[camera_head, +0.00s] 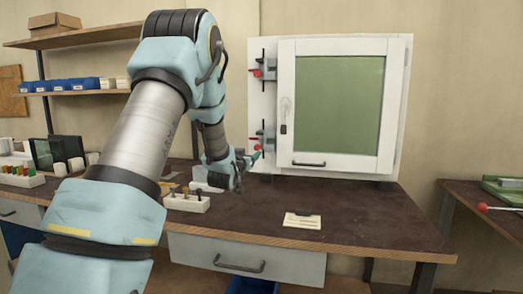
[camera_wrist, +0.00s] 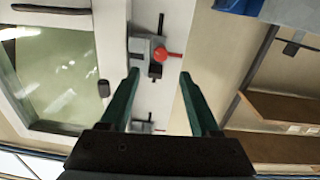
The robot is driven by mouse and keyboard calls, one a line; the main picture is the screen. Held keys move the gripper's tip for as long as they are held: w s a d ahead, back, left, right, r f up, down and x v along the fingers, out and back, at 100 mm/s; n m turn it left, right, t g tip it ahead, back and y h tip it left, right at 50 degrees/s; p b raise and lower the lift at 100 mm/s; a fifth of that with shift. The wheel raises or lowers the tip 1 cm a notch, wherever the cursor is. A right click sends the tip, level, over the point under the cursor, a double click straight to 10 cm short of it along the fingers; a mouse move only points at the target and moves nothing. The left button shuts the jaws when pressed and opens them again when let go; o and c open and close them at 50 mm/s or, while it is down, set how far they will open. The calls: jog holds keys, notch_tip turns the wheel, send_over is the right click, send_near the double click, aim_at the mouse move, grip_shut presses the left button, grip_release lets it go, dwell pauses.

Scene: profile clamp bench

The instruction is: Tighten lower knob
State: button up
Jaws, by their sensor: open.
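Two clamps with red knobs sit one above the other on the white panel left of the cabinet door. The lower knob (camera_head: 257,147) is beside my gripper (camera_head: 254,157) in the head view. The upper knob (camera_head: 256,73) is well above it. In the wrist view, which looks turned over, a red knob (camera_wrist: 173,57) on a grey clamp (camera_wrist: 148,48) shows between and just beyond the tips of my gripper (camera_wrist: 158,74). The green fingers are apart with nothing between them. Whether a finger touches the knob, I cannot tell.
The white cabinet door (camera_head: 384,120) with a green pane stands right of the clamps. On the dark bench (camera_head: 350,205) are a white tool block (camera_head: 187,203) and a small card (camera_head: 302,221). The bench's front right is mostly clear. A wooden shelf (camera_head: 100,91) is at left.

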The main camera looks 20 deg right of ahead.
aim_at(257, 148)
jog(key=p+x, duration=0.2)
jog(key=x, duration=0.7)
jog(key=shift+w+p, duration=0.2)
jog(key=shift+p, duration=0.1)
grip_shut()
